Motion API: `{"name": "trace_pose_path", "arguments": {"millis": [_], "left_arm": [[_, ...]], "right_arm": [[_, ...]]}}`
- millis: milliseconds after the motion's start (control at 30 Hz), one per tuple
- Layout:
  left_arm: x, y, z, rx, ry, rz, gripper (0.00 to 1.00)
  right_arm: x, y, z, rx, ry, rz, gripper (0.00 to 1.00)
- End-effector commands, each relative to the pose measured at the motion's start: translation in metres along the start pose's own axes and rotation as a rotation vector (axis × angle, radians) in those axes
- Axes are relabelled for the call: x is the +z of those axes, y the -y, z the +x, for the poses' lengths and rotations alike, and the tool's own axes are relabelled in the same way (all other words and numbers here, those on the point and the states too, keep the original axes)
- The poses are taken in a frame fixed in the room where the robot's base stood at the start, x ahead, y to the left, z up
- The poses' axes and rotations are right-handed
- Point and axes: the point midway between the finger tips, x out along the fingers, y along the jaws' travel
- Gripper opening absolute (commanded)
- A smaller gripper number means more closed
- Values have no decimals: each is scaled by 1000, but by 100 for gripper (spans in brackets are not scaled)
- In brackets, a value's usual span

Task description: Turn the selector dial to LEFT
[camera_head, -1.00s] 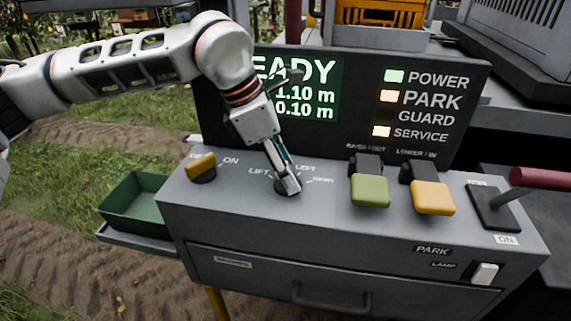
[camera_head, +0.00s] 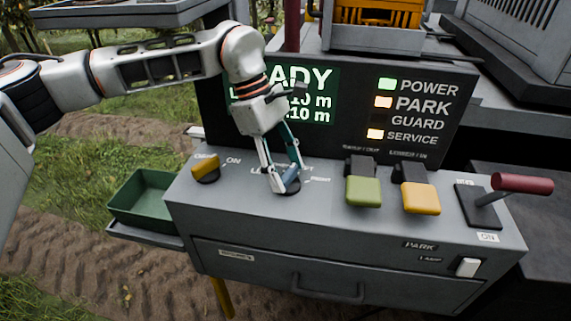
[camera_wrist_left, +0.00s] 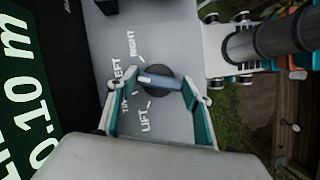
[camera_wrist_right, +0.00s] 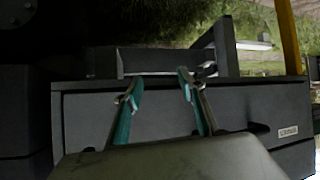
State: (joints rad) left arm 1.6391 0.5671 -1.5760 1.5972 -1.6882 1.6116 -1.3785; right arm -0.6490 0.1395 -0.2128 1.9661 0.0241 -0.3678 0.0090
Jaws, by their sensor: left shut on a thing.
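The selector dial (camera_head: 291,180) is a round dark knob with a blue-grey bar, on the grey console top. It also shows in the left wrist view (camera_wrist_left: 160,80), ringed by the words LIFT, TILT, LEFT and RIGHT. The bar's white-marked end faces the LEFT and TILT side; its exact setting is hard to tell. My left gripper (camera_head: 284,180) is down at the dial, shut on its bar, one finger at each end. My right gripper (camera_wrist_right: 158,86) is open and empty in front of the console's drawer front (camera_wrist_right: 85,115).
A yellow knob (camera_head: 205,167) sits left of the dial. Green (camera_head: 363,190) and yellow (camera_head: 420,198) levers and a red-handled lever (camera_head: 522,184) stand to the right. A display panel (camera_head: 350,105) rises behind. A green tray (camera_head: 145,195) hangs at the left.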

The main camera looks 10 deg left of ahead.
Motion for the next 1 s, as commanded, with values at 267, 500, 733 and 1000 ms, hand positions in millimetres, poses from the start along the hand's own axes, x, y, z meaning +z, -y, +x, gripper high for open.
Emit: {"name": "trace_pose_path", "arguments": {"millis": [267,500,733,1000], "left_arm": [[0,0,0,-7,-1,20,28],[0,0,0,-6,-1,20,28],[0,0,0,-6,-1,19,67],[0,0,0,-7,-1,19,67]], "right_arm": [[3,0,0,-1,7,0,40],[3,0,0,-1,8,0,40],[2,0,0,0,6,0,40],[0,-2,-1,1,3,-3,40]]}}
